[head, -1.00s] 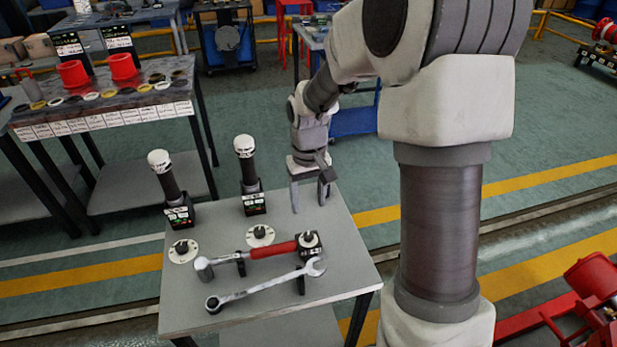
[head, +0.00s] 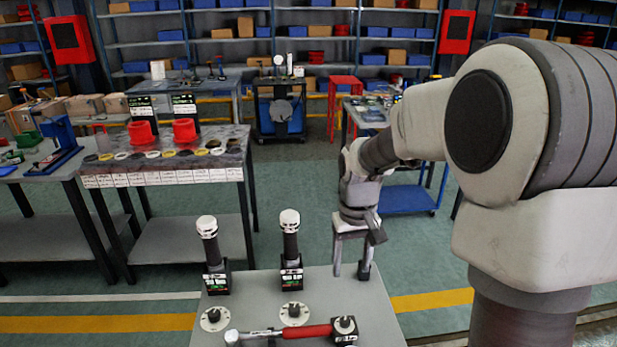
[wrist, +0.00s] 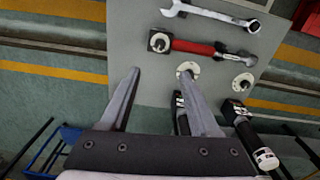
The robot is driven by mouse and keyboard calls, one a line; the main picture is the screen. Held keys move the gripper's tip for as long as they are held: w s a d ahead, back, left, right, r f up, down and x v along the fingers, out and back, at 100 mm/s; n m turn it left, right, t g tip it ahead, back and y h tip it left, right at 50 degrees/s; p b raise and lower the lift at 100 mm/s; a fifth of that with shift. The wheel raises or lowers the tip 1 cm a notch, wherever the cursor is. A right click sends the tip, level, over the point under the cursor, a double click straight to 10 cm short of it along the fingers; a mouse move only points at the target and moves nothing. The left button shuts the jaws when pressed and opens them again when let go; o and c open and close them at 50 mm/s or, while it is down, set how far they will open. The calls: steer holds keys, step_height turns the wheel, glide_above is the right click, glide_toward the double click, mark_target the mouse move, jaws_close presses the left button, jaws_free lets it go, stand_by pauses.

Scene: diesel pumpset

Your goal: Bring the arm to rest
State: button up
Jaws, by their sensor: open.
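My gripper (head: 352,272) points down over the right back part of the small grey table (head: 375,310), with its fingers apart and nothing between them. In the wrist view my gripper (wrist: 165,88) is also open and empty. The red-handled hammer (head: 300,332) lies across the table's front part, and in the wrist view it (wrist: 190,47) is clear of the fingers. A wrench (wrist: 210,14) lies beside it in the wrist view. Two dark cylinders with white caps (head: 207,240) (head: 290,235) stand upright on the table, left of my gripper.
Two round white discs with dark knobs (head: 214,319) (head: 294,313) lie before the cylinders. A workbench (head: 150,168) with red cups stands at the back left. A blue cart (head: 405,199) is behind my arm. Shelving lines the back wall. Open green floor lies between.

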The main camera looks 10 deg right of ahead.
steer(key=s+r+t, duration=0.2)
steer(key=s+r, duration=0.4)
steer(key=s, duration=0.4)
steer(key=s+r+m+t, duration=0.1)
steer(key=s+r+t, duration=0.2)
steer(key=s+r, duration=0.3)
steer(key=shift+s+t, duration=0.3)
steer(key=shift+s, duration=1.8)
steer(key=shift+r, duration=0.1)
